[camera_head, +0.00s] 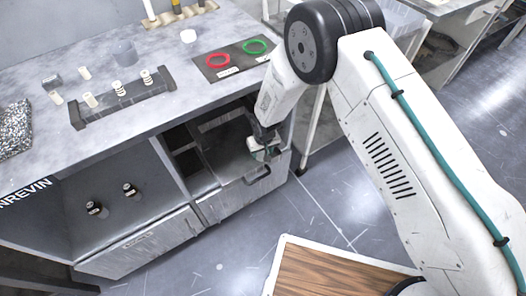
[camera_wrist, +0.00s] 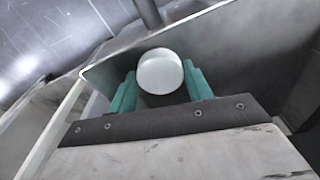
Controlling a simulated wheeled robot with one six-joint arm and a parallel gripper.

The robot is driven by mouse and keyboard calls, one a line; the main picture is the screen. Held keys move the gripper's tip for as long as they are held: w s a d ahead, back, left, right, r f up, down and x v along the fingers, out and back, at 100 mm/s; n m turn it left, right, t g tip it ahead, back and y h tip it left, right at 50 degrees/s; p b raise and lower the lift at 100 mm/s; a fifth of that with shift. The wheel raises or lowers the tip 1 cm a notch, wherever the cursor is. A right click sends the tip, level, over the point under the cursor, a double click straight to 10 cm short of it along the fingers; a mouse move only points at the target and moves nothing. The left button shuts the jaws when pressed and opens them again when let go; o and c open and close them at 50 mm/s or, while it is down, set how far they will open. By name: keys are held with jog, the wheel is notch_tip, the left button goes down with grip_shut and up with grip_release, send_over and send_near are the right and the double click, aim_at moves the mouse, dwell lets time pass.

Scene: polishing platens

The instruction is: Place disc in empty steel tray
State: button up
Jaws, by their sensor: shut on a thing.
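My gripper (camera_head: 263,151) is low inside an open steel drawer under the bench, near its front right corner. In the wrist view its two green fingers (camera_wrist: 160,88) are shut on a white round disc (camera_wrist: 160,71), one finger on each side. I cannot tell whether the disc touches the drawer floor, or which part is the tray.
The bench top above holds a dark mat (camera_head: 231,69) with a red ring (camera_head: 218,60) and a green ring (camera_head: 255,46). A dark rack (camera_head: 122,97) with small white pieces stands to the left.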

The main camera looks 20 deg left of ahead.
jog(key=shift+f, duration=0.15)
jog(key=o, duration=1.1)
jog(key=shift+o, duration=0.2)
notch_tip(320, 180, up, 12)
jog(key=s, duration=0.1)
jog(key=shift+d, duration=0.45)
jog(key=shift+s, duration=0.1)
